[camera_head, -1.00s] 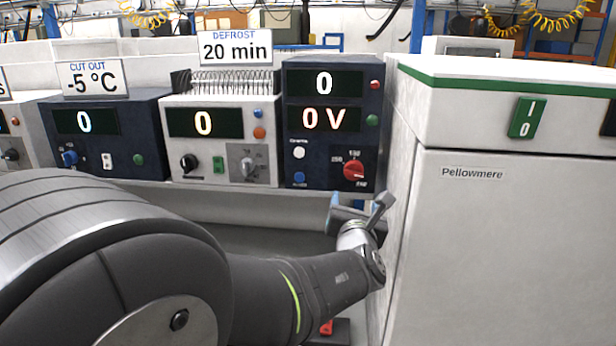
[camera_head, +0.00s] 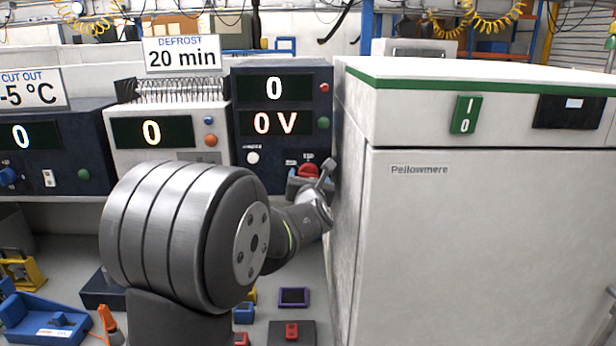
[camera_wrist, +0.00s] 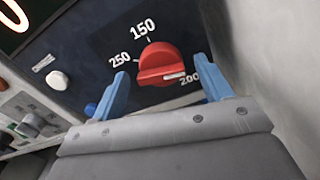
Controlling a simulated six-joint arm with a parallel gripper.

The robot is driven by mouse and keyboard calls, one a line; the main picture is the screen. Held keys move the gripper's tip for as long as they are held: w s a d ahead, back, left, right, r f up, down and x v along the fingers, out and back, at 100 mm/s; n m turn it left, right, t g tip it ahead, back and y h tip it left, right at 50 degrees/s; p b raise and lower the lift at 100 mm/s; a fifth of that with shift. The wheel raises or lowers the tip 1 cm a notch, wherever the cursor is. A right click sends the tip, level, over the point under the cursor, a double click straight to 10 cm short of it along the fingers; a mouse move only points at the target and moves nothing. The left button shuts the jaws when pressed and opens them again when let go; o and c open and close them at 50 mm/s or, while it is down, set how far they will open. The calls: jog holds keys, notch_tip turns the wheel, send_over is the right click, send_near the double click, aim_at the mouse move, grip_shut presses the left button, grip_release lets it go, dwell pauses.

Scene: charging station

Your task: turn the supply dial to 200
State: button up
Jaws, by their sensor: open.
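The supply unit (camera_head: 244,175) is the dark blue box beside the white cabinet, with displays reading 0 and 0 V. Its red dial (camera_wrist: 158,62) sits between the labels 250, 150 and 200 in the wrist view. A white mark on the dial's right part lies close to the 200 label (camera_wrist: 190,78). My gripper (camera_wrist: 162,72) is open, its blue fingers on either side of the dial with a visible gap to each. In the head view my gripper (camera_head: 311,180) is in front of the dial (camera_head: 309,169) and partly hides it and its labels.
The white Pellowmere cabinet (camera_head: 450,230) stands close on the right, with a green switch (camera_head: 465,115). A white button (camera_wrist: 58,79) and a blue one (camera_wrist: 90,109) are left of the dial. A white-fronted unit (camera_head: 165,133) adjoins on the left.

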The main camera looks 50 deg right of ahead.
jog(key=shift+x, duration=0.85)
jog(key=shift+c, duration=0.2)
jog(key=c, duration=0.9)
jog(key=shift+s+m, duration=0.1)
jog(key=shift+m, duration=1.5)
jog(key=o, duration=0.9)
jog(key=shift+o, duration=0.2)
jog(key=v, duration=1.7)
